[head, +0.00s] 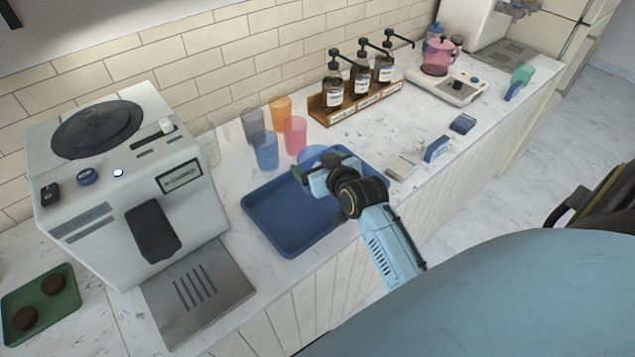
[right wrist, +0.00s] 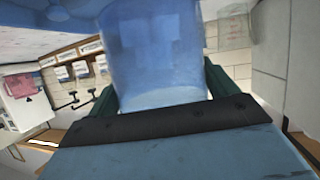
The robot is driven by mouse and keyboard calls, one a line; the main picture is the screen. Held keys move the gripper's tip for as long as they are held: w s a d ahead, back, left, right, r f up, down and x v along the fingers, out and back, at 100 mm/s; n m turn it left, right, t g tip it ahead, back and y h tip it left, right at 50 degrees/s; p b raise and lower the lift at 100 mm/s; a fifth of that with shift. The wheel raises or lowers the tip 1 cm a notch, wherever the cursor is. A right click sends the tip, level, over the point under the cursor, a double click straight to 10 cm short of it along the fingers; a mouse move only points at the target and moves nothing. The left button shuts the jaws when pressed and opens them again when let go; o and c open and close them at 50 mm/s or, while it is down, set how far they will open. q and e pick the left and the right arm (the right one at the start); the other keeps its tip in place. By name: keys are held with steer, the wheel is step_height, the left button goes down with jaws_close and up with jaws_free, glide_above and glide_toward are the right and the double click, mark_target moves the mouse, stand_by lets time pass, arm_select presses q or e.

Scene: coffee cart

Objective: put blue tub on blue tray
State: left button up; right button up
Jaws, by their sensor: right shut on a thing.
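The blue tray (head: 278,228) lies on the counter in front of the coffee machine's right side, with its visible floor bare. My right gripper (head: 319,163) is at the tray's back right part, shut on the blue tub (head: 312,153). In the head view the tub shows only partly behind the fingers. In the right wrist view the translucent tub (right wrist: 155,50) fills the upper middle, between green fingers. Whether it touches the tray or hangs above it cannot be told. My left gripper is not in view.
Blue (head: 266,153), grey (head: 253,126), orange (head: 280,110) and pink (head: 295,135) cups stand close behind the tray. A wooden bottle rack (head: 352,112) is behind the gripper. The coffee machine (head: 120,190) stands left. Small blue items (head: 437,149) lie right, near the counter's front edge.

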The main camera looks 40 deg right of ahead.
steer(key=shift+f, duration=2.8)
steer(key=shift+f+b, duration=0.1)
steer(key=shift+b, duration=0.2)
steer(key=o, duration=1.1)
steer(key=shift+f, duration=0.1)
steer(key=v, duration=1.2)
steer(key=shift+a+p, duration=0.1)
steer(key=shift+p, duration=0.25)
